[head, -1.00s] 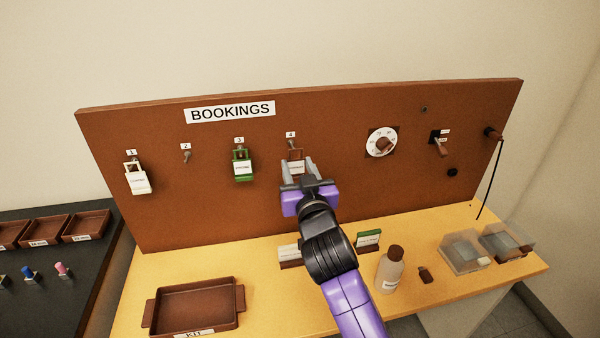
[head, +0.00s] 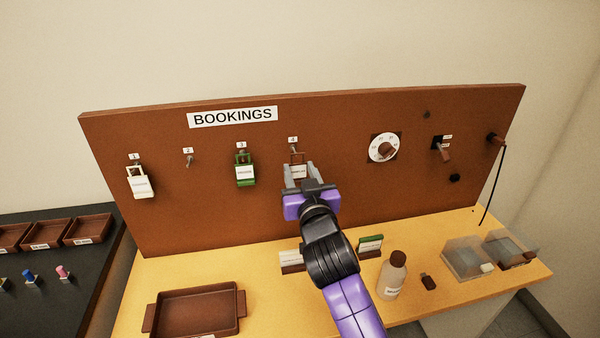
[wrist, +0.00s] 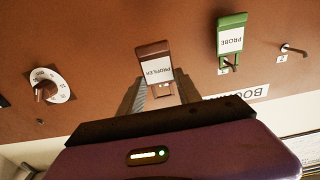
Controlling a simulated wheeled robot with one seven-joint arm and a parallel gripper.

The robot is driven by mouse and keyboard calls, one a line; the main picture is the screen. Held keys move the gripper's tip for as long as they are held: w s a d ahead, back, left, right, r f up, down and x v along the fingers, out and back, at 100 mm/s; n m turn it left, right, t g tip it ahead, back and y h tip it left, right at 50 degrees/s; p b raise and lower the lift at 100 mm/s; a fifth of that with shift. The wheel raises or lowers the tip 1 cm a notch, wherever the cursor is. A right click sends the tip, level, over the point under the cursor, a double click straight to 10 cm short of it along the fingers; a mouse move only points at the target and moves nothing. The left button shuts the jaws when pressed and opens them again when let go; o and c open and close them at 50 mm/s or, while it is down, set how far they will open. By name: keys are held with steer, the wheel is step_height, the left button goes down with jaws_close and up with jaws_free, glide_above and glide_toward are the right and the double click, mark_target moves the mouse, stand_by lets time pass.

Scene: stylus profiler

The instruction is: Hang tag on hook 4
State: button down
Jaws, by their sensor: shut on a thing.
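The brown tag (head: 297,160), labelled PROFILER in the wrist view (wrist: 156,66), is upright against the board at hook 4. My gripper (head: 299,172) is shut on it, with a finger on either side; the fingers also show in the wrist view (wrist: 160,94). Hook 4 (head: 294,147) is at the top of the tag's frame, under the small "4" plate. I cannot tell whether the tag's loop is around the hook or just in front of it. My gripper hides the lower part of the tag in the head view.
A white tag (head: 140,184) hangs on hook 1 and a green tag (head: 245,172) on hook 3. Hook 2 (head: 188,161) is bare. A white dial (head: 383,148) is to the right. A brown tray (head: 196,312), a bottle (head: 392,275) and clear boxes (head: 465,259) stand on the table below.

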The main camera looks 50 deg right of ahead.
mark_target(298, 170)
steer(key=shift+w+d, duration=0.1)
stand_by(0.5)
steer(key=shift+x, duration=1.85)
steer(key=shift+f+b, duration=0.45)
steer(key=shift+b, duration=0.25)
steer(key=c, duration=0.7)
jaws_free()
steer(key=shift+c, duration=0.2)
steer(key=shift+c, duration=0.5)
steer(key=shift+s+a, duration=0.3)
steer(key=shift+s, duration=0.05)
steer(key=b+v, duration=0.1)
steer(key=v, duration=0.6)
